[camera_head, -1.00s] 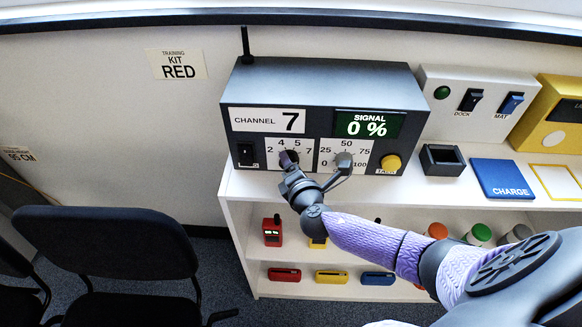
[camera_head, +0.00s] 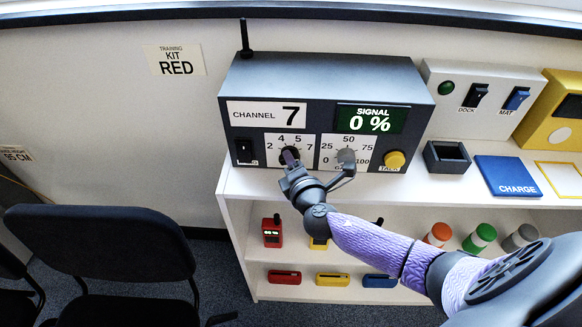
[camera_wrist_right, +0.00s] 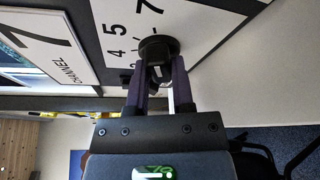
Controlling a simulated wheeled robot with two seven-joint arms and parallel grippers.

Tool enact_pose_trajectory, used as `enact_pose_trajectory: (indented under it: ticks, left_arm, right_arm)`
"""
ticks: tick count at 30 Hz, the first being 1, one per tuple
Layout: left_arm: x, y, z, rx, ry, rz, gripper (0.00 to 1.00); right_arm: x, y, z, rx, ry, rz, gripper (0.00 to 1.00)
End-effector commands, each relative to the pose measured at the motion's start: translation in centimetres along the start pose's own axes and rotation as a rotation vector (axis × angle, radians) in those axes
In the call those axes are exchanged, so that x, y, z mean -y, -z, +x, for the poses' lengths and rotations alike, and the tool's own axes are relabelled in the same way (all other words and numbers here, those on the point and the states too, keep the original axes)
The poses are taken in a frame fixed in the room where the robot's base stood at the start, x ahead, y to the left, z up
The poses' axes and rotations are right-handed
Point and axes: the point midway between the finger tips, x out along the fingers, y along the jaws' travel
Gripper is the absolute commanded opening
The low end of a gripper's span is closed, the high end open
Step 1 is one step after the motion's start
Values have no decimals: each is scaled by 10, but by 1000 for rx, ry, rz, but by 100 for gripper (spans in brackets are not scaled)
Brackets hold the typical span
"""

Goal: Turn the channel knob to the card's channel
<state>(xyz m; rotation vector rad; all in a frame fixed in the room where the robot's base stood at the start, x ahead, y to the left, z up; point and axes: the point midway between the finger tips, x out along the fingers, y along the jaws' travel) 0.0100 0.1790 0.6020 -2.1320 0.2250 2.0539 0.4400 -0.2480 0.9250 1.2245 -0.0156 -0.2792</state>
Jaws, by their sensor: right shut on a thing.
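The dark channel knob (camera_head: 288,152) sits on the front of the grey radio box, on a white dial plate (camera_head: 271,146) marked 2, 4, 5 and 7. The card (camera_head: 266,115) above it reads CHANNEL 7. My right gripper (camera_head: 292,164) is at the knob in the head view. In the right wrist view its two purple fingers (camera_wrist_right: 154,80) are shut on the round knob (camera_wrist_right: 158,50). The fingers partly cover the knob, and I cannot tell which number it points to. My left gripper is not in view.
The signal display (camera_head: 370,120) reads 0 %. A grey gain knob (camera_head: 346,156) is close to the right of my gripper, and a yellow talk button (camera_head: 394,160) is further right. A blue CHARGE pad (camera_head: 508,176) lies on the shelf top.

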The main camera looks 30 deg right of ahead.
Motion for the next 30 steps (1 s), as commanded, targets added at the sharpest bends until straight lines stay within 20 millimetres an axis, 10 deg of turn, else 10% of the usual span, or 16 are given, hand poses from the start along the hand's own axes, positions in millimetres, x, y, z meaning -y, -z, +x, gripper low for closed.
enact_pose_trajectory:
  ticks: [6,7,12,22,30]
  left_arm:
    - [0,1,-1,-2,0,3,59]
    - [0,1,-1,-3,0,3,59]
    - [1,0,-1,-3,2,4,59]
    - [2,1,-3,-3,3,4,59]
    - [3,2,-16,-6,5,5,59]
  right_arm:
    - [0,0,-1,-2,4,5,0]
    - [0,0,-1,-2,4,5,32]
    - [0,0,-1,-1,3,4,65]
    - [0,0,-6,-2,4,3,65]
    - [-1,0,-64,-4,6,3,65]
